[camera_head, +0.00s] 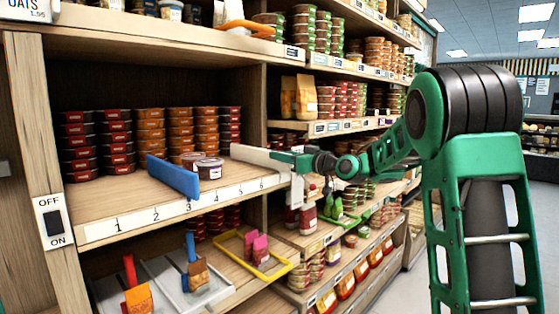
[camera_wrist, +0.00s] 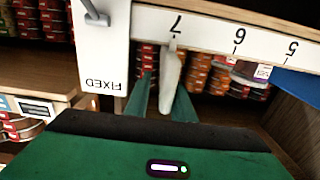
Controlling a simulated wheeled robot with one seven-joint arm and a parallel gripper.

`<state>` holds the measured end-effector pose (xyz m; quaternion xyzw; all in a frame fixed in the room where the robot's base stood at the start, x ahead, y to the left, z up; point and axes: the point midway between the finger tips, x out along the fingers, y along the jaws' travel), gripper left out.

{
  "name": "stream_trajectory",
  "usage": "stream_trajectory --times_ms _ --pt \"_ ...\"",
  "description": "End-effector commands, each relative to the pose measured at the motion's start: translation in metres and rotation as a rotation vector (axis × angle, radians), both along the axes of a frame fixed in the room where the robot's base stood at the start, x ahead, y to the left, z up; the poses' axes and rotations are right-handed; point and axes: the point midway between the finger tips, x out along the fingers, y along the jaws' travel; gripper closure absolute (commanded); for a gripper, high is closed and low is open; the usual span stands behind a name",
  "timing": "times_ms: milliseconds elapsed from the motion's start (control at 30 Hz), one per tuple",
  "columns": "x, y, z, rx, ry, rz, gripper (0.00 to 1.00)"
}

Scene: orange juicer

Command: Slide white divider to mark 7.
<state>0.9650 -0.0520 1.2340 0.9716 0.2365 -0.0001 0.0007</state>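The white divider (camera_head: 262,158) stands on the numbered shelf, right of the blue divider (camera_head: 172,177). In the wrist view, which is upside down, the white divider (camera_wrist: 170,80) lines up with mark 7 (camera_wrist: 176,26) on the shelf edge. My gripper (camera_head: 298,162) is at the divider's front end. In the wrist view its two green fingers (camera_wrist: 166,92) lie on either side of the divider. A gap shows between one finger and the divider; the other finger is close to it or touching. My gripper hides mark 7 in the head view.
A white FIXED plate (camera_wrist: 103,83) with a grey hook stands beside mark 7. Stacked tubs (camera_head: 150,130) fill the shelf's back, and loose tubs (camera_head: 208,168) sit between the dividers. A yellow frame (camera_head: 262,275) and trays are below. An OFF/ON switch (camera_head: 53,222) is at left.

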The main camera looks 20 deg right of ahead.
Motion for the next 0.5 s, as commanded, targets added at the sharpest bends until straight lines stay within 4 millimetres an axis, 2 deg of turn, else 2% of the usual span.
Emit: stream_trajectory --times_ms 333,500 --pt "-0.002 0.001 0.0 0.001 0.0 0.002 0.7" --pt "-0.015 -0.007 0.001 0.001 0.0 0.0 0.7"
